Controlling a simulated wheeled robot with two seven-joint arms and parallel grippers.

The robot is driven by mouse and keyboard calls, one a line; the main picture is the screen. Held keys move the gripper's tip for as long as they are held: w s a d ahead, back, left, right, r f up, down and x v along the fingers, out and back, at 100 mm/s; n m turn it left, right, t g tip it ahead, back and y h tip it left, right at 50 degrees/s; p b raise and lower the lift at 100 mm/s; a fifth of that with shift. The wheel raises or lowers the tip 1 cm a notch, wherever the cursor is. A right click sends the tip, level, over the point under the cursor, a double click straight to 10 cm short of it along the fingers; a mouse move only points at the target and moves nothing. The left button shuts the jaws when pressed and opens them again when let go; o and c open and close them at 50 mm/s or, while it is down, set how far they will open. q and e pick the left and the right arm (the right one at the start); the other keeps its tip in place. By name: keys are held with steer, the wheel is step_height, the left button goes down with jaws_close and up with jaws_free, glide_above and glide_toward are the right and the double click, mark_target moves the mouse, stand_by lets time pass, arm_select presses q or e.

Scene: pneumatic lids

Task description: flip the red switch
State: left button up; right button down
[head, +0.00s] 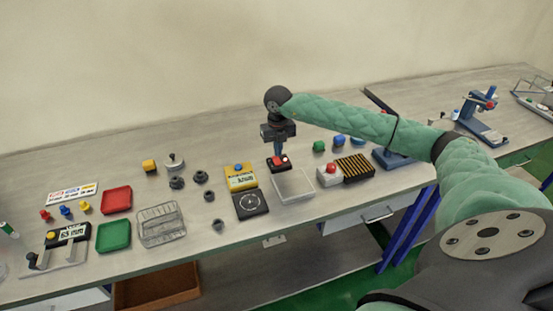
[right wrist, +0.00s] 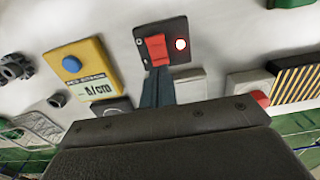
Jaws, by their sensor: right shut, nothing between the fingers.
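In the head view the dark switch box (head: 278,164) stands on the bench, partly under my right gripper (head: 279,154). My right gripper points down, with its fingers shut and empty. In the right wrist view the fingertips (right wrist: 157,72) are at the near edge of the red rocker; I cannot tell whether they touch it. My left gripper is not in view.
A yellow box with a blue button (head: 241,177) stands left of the switch. A white box with a red button (head: 329,174) and a yellow-black striped block (head: 355,167) stand to the right.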

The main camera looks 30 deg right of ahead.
mark_target(278, 162)
steer(key=shift+r+p, duration=0.35)
steer(key=shift+r, duration=1.45)
